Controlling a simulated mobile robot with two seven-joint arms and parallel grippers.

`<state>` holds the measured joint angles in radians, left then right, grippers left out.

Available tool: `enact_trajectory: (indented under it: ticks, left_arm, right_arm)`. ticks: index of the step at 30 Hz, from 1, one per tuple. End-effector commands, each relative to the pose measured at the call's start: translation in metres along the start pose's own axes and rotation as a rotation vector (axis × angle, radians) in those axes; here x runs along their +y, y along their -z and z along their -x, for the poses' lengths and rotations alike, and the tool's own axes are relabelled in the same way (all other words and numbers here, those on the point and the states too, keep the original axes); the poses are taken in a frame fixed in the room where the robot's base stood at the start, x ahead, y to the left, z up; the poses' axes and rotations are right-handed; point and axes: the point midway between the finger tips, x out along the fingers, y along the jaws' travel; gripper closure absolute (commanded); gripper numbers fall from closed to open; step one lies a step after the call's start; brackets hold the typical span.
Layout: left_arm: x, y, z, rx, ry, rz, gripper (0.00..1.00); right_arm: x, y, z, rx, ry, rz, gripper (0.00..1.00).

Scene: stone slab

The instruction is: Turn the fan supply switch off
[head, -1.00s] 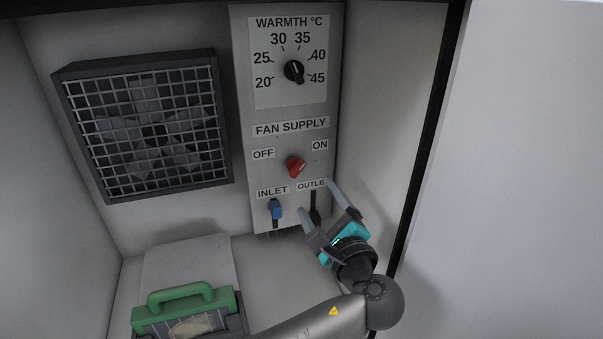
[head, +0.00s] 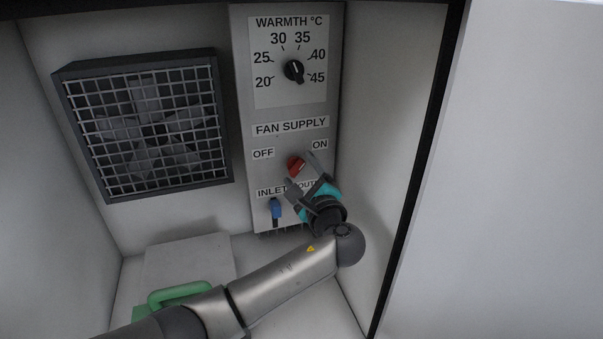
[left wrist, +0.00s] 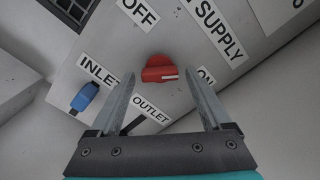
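The red fan supply switch (head: 296,165) sits on the grey control panel (head: 287,110), between the OFF label (head: 263,153) and the ON label (head: 320,144). In the left wrist view the red knob (left wrist: 159,70) has a white mark pointing toward the ON side. My left gripper (head: 304,171) is open, with its fingers at the knob in the head view. In the left wrist view its fingers (left wrist: 163,86) stand apart, the knob showing between and just beyond their tips. I cannot tell whether they touch it. My right gripper is not in view.
A black warmth dial (head: 294,71) is above the switch. A blue inlet plug (head: 275,208) is below it; the outlet is mostly hidden behind my gripper. A caged fan (head: 150,125) is on the left, a green handle (head: 180,293) low left. The cabinet's right wall (head: 385,150) is close.

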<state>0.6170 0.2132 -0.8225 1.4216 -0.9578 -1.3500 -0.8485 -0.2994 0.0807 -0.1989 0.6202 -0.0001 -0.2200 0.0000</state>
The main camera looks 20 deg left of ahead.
Motion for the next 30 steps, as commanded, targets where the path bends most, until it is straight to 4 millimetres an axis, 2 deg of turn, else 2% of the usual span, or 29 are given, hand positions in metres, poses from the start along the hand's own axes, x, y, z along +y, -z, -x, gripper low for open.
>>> enact_trajectory:
  ticks: [2,21,30]
  left_arm:
    - [-0.0001,0.0000,0.0002,0.000,0.000,0.000,0.29]
    - [0.0001,0.0003,0.0006,0.000,0.000,0.000,1.00]
    - [0.0003,0.0011,0.0010,0.001,0.000,0.037,1.00]
  right_arm:
    - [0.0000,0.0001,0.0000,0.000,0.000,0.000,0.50]
    - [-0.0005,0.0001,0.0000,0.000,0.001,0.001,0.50]
    - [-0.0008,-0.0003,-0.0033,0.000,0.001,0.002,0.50]
